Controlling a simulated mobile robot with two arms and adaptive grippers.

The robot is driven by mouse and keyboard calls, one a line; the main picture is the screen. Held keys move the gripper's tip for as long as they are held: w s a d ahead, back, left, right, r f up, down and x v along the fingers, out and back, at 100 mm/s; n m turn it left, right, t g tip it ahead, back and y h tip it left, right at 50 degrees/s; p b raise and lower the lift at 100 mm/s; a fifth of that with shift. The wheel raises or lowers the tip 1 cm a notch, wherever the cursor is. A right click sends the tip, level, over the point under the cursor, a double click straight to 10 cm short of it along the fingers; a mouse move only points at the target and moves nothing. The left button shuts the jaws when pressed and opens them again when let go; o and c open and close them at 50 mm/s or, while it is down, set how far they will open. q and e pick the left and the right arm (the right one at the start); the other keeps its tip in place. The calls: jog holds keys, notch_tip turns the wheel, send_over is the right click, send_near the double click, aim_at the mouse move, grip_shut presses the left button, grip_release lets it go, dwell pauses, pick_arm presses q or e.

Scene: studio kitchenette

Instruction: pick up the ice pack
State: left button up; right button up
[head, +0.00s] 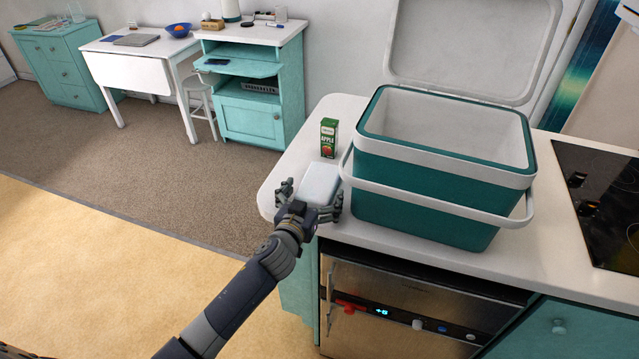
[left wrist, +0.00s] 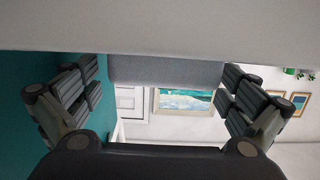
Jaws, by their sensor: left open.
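The ice pack (head: 321,181) is a pale white-blue block on the white counter, just left of the teal cooler (head: 430,205). My left gripper (head: 311,194) is open at the near end of the ice pack, with one finger set on each side of it. In the left wrist view, the picture is upside down and the grey-blue ice pack (left wrist: 150,70) lies between the spread fingers of my left gripper (left wrist: 161,75). I cannot tell whether the fingers touch it. My right gripper is not in view.
The cooler stands open, its lid (head: 465,45) raised and its handle (head: 430,205) lowered across the front, close to my right-hand finger. A green apple juice carton (head: 328,138) stands behind the ice pack. A black cooktop (head: 600,200) is at the right.

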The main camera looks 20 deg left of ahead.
aim_at(319, 182)
pick_arm(q)
jog(key=w, duration=0.4)
jog(key=shift+a+f, duration=0.15)
jog(key=shift+f, duration=0.15)
jog(key=shift+r, duration=0.1)
jog(key=c, duration=1.5)
